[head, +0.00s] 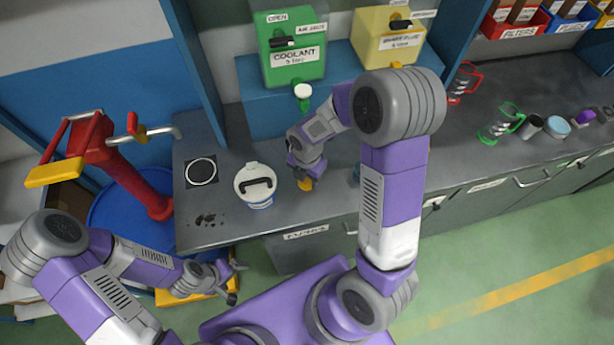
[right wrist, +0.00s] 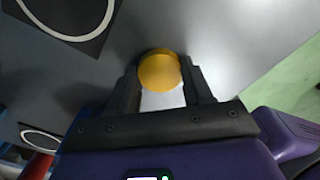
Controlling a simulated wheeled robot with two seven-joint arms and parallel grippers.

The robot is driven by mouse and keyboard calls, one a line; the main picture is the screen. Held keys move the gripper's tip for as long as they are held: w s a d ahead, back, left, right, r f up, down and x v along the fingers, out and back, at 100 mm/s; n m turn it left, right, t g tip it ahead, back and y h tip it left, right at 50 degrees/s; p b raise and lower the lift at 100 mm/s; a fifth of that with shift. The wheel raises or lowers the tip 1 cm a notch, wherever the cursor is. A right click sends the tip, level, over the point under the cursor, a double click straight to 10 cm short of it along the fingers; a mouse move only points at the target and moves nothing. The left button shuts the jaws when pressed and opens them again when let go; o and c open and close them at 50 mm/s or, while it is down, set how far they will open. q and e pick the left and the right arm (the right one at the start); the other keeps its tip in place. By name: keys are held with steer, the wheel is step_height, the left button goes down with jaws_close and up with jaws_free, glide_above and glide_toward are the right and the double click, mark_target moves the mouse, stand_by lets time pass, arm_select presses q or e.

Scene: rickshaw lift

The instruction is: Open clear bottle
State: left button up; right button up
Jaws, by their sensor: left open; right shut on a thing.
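My right gripper (head: 303,172) is over the counter, just right of the white tub, and is shut on a yellow-topped thing (head: 305,184). In the right wrist view the gripper (right wrist: 163,75) has the round yellow top (right wrist: 160,71) between its fingers. A pale patch shows below the top; whether this is the clear bottle's body I cannot tell. In the head view the arm hides most of the thing. My left gripper (head: 237,281) is open and empty, low in front of the counter's edge.
A white tub (head: 257,201) with a black handle stands on the dark counter (head: 222,222), beside a ringed mark (head: 201,171). A green coolant container (head: 292,70) and a cream container (head: 388,48) stand behind. Glass jugs (head: 497,126) stand at the right. A red pump (head: 128,165) is at the left.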

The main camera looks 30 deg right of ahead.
mark_target(307, 181)
steer(key=o, duration=1.2)
steer(key=shift+c, duration=0.2)
steer(key=shift+r+p, duration=0.3)
step_height(307, 181, up, 12)
steer(key=p, duration=0.2)
steer(key=shift+f, duration=0.15)
